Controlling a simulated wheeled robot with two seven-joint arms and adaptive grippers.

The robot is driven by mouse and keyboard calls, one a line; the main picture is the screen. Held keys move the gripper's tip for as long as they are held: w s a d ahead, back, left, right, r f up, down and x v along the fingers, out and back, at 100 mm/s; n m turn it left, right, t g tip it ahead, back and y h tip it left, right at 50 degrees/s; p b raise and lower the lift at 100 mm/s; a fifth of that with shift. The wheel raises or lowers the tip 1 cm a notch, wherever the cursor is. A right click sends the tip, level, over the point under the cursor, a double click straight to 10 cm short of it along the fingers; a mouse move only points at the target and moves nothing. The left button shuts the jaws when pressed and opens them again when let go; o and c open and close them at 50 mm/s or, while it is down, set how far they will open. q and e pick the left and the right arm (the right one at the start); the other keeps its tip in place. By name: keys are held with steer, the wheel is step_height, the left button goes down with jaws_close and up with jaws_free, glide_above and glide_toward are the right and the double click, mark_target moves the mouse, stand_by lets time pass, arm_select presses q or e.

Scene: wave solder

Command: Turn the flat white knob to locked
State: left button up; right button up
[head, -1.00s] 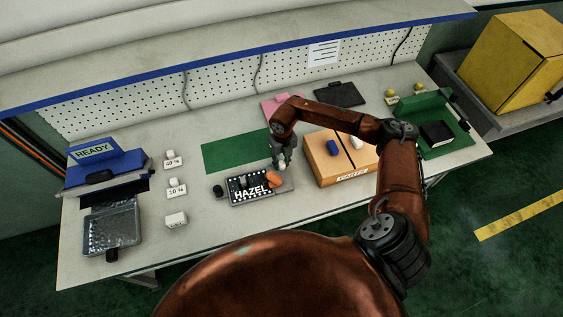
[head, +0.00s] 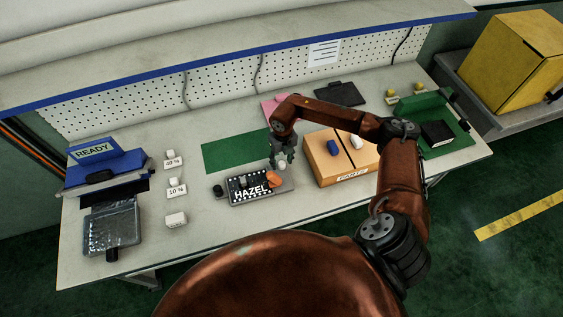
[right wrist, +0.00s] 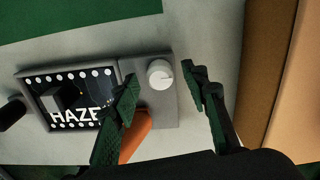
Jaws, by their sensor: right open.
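The flat white knob (right wrist: 160,74) sits on the grey right-hand end of a fixture holding the HAZEL board (right wrist: 72,98). A small mark shows on the knob's face, but no lock label can be read. My right gripper (right wrist: 160,90) is open, with one green finger on each side of the knob in the right wrist view and the knob just beyond the tips. I cannot tell whether the fingers touch it. In the head view the right gripper (head: 283,158) points down at the knob (head: 282,165). My left gripper does not show.
An orange part (head: 273,178) lies at the fixture's front right. A cardboard box (head: 326,168) stands close to the right of the fixture. A green mat (head: 235,151) lies behind it. A black round part (head: 218,190) is at the fixture's left end.

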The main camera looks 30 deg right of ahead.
mark_target(282, 163)
step_height(282, 163, up, 11)
steer(key=shift+d, duration=0.15)
stand_by(0.7)
